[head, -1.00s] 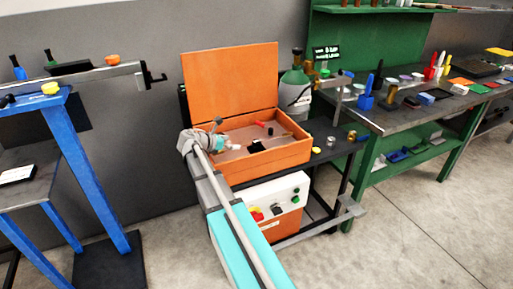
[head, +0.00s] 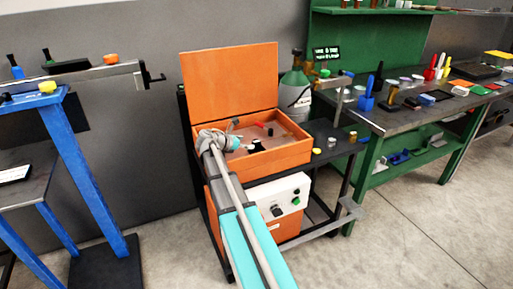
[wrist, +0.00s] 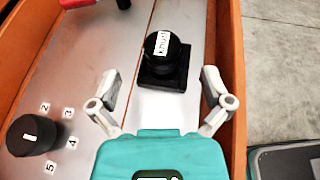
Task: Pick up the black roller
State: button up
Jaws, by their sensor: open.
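A black round-topped piece (wrist: 163,50) with a white label stands on a black square base inside the orange box; I cannot tell for sure that it is the roller. It also shows in the head view (head: 256,146). My gripper (wrist: 158,97) is open and empty, its two pale fingers apart on the near side of this piece, which lies ahead between their lines. In the head view my gripper (head: 236,143) is over the box's grey panel. A black dial (wrist: 33,135) with numbers around it sits left of my gripper.
The orange box (head: 285,158) has its lid (head: 230,85) raised at the back; its right wall (wrist: 229,50) runs close beside my right finger. A red part (wrist: 78,3) lies ahead left. A green bench (head: 400,120) stands to the right.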

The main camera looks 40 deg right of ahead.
aim_at(256, 141)
jog(key=shift+b+x, duration=0.85)
jog(key=shift+x, duration=1.8)
jog(key=shift+s+r, duration=0.15)
jog(key=shift+s, duration=0.05)
jog(key=c, duration=1.3)
grip_shut()
jog(key=shift+r, duration=0.1)
